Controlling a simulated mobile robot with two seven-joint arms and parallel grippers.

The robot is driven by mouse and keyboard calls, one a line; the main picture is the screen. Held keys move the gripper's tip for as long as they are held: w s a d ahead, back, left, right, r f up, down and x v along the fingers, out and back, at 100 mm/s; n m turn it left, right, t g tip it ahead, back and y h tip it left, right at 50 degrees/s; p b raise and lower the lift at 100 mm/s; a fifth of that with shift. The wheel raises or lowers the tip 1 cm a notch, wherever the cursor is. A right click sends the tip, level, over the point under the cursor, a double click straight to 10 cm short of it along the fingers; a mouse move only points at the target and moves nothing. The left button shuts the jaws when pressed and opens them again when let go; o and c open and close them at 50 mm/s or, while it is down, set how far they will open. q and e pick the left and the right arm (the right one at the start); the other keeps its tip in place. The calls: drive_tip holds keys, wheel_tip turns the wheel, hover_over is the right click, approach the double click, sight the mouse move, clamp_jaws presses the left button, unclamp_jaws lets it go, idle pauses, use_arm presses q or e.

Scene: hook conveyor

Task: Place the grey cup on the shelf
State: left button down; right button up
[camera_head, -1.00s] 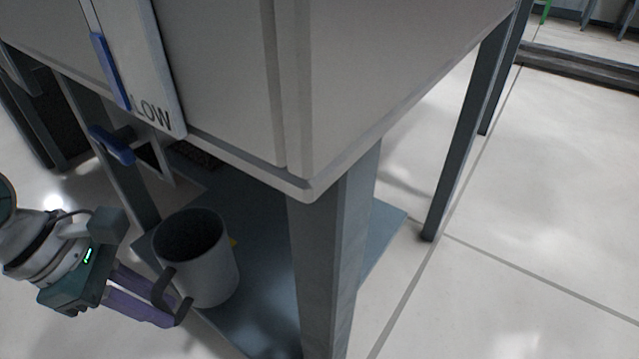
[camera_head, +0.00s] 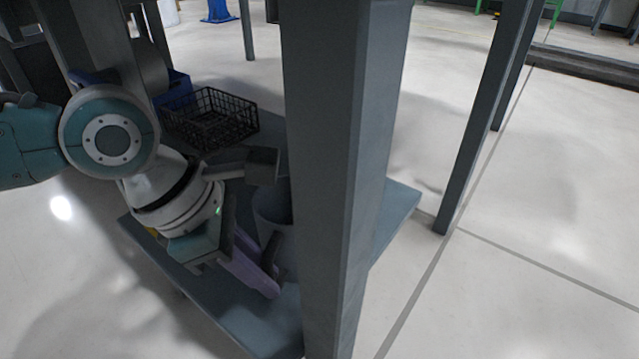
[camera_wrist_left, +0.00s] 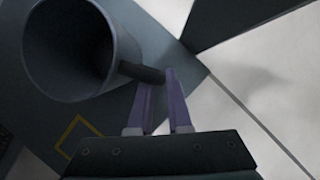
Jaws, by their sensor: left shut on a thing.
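The grey cup (camera_head: 268,212) is over the blue-grey low shelf (camera_head: 255,318), partly hidden behind the thick post and my gripper. In the left wrist view the cup (camera_wrist_left: 126,48) shows its open mouth and dark inside, with its handle (camera_wrist_left: 142,72) reaching between the purple fingers. My left gripper (camera_head: 272,272) is shut on that handle; the fingers also show in the left wrist view (camera_wrist_left: 160,85). I cannot tell whether the cup's base touches the shelf (camera_wrist_left: 60,110). My right gripper is out of view.
A thick grey post (camera_head: 335,180) stands right beside the cup. A black wire basket (camera_head: 210,118) and a blue bin (camera_head: 173,88) are at the shelf's back. Another post (camera_head: 480,120) stands further right. A yellow outline (camera_wrist_left: 72,130) marks the shelf.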

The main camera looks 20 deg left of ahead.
use_arm(q)
drive_tip(key=c, duration=0.8)
unclamp_jaws()
drive_tip(key=shift+c, duration=0.2)
